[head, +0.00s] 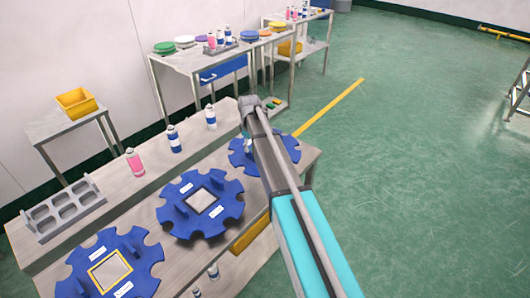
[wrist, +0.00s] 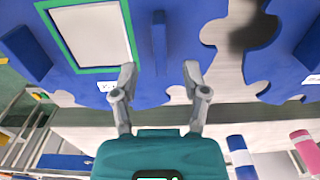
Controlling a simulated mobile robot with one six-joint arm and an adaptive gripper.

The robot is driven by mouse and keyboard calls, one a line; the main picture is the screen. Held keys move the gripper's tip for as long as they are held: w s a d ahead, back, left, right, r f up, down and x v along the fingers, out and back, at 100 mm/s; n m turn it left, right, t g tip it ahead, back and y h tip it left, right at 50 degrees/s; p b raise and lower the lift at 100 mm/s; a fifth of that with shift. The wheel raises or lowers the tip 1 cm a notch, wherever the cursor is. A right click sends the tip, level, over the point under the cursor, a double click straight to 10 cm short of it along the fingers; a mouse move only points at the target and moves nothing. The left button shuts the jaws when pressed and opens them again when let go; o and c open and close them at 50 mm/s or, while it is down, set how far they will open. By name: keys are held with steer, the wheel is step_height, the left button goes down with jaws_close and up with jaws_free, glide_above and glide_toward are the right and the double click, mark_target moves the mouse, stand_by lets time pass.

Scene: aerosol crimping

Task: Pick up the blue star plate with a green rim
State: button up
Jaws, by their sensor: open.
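The blue star plate with a green rim (wrist: 78,68) fills the upper left of the wrist view; its green rim frames a pale square. A thin upright blue grip (wrist: 159,42) stands on it, with another blue block at far left. My gripper (wrist: 158,75) is open and empty, its two fingers apart over the plate's edge, with the grip seen between and beyond the tips. Whether they touch the plate I cannot tell. In the head view, my arm covers part of the rightmost blue plate (head: 243,152), and its rim colour is hidden.
A dark-rimmed blue plate (head: 175,207) and a yellow-rimmed one (head: 75,268) lie along the bench (head: 150,225). A pink can (head: 134,162) and blue-white cans (head: 174,139) stand behind. A grey holder (head: 65,222) sits at left. Open floor lies right.

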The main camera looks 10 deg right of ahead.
mark_target(251, 152)
steer(key=shift+f+b, duration=1.65)
steer(key=shift+f, duration=0.35)
jaws_close()
